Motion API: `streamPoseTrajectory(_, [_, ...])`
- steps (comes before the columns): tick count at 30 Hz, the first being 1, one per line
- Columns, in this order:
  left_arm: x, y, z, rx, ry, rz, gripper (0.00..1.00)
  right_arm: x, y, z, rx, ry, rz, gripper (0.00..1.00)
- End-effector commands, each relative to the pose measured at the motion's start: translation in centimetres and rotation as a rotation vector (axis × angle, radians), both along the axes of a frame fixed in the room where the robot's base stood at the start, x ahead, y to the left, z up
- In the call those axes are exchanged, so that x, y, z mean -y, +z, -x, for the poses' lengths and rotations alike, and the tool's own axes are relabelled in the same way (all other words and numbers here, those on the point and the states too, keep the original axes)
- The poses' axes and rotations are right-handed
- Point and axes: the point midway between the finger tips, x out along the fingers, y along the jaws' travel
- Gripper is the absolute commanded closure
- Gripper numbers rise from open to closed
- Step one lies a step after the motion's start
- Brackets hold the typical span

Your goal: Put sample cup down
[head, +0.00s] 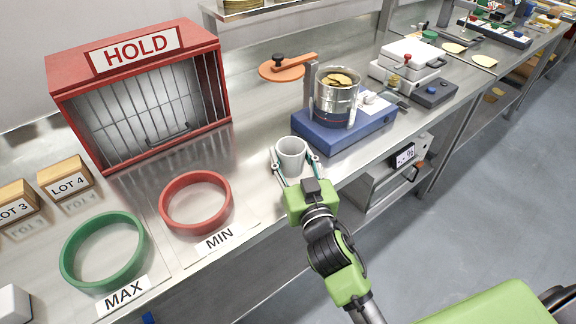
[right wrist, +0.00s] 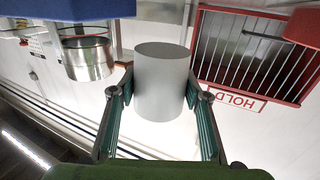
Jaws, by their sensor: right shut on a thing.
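The sample cup (head: 291,157) is a plain white-grey cylinder near the front edge of the steel bench. My right gripper (head: 296,172) is shut on it, one finger on each side. In the right wrist view the cup (right wrist: 162,85) sits between the two teal fingers of the gripper (right wrist: 161,105). The cup looks upright in the head view. I cannot tell whether its base touches the bench. My left gripper is not in view.
A blue device with a metal pot (head: 336,103) of chips stands right of the cup. A red ring (head: 164,205) marked MIN and a green ring (head: 66,262) marked MAX lie to the left. The red HOLD cage (head: 66,88) stands behind. Bare bench lies behind the cup.

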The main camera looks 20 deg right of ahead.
Motion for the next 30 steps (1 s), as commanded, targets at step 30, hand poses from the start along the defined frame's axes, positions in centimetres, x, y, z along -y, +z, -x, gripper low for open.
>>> streamPoseTrajectory(30, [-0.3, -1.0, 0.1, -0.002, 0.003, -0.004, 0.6, 0.0, -6.1, -2.3, 0.001, 0.001, 0.0, 0.46])
